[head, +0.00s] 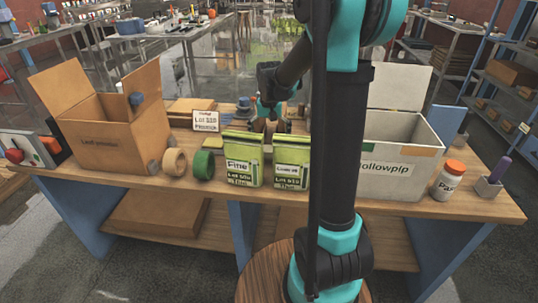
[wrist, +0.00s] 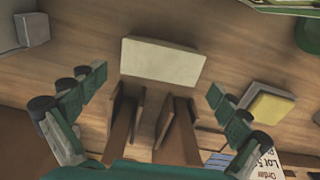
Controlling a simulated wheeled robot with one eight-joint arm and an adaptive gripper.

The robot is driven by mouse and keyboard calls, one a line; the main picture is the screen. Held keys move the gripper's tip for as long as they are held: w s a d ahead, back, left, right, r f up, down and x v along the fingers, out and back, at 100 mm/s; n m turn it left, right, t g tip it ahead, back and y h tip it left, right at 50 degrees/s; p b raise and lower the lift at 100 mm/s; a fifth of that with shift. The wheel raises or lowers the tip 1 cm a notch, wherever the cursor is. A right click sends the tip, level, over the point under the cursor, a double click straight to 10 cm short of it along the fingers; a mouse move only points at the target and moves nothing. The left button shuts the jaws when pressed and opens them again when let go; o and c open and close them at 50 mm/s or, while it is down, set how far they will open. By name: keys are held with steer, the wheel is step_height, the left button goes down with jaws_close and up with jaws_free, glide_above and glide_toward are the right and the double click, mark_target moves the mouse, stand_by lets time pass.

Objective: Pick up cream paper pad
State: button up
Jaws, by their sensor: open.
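The cream paper pad (wrist: 163,62) is a pale, flat rectangle lying on the wooden tabletop in the wrist view, just beyond my fingertips. My gripper (wrist: 158,88) is open, its green fingers spread to either side, with nothing held between them. Two brown upright pieces (wrist: 178,125) stand between the fingers, nearer the palm than the pad. I cannot make out the pad there.
Two green pouches (head: 243,158) stand at the front edge, with tape rolls (head: 175,161) to their left. A cardboard box (head: 105,135) is at left and a white box (head: 400,160) at right. A yellow pad (wrist: 272,108) and a sign (wrist: 268,158) are at the wrist view's right.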

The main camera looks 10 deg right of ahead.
mark_target(269, 148)
steer(key=shift+s+a+f, duration=0.1)
steer(key=shift+f, duration=1.35)
steer(key=shift+s+a+f, duration=0.1)
steer(key=shift+f, duration=1.35)
steer(key=c, duration=0.6)
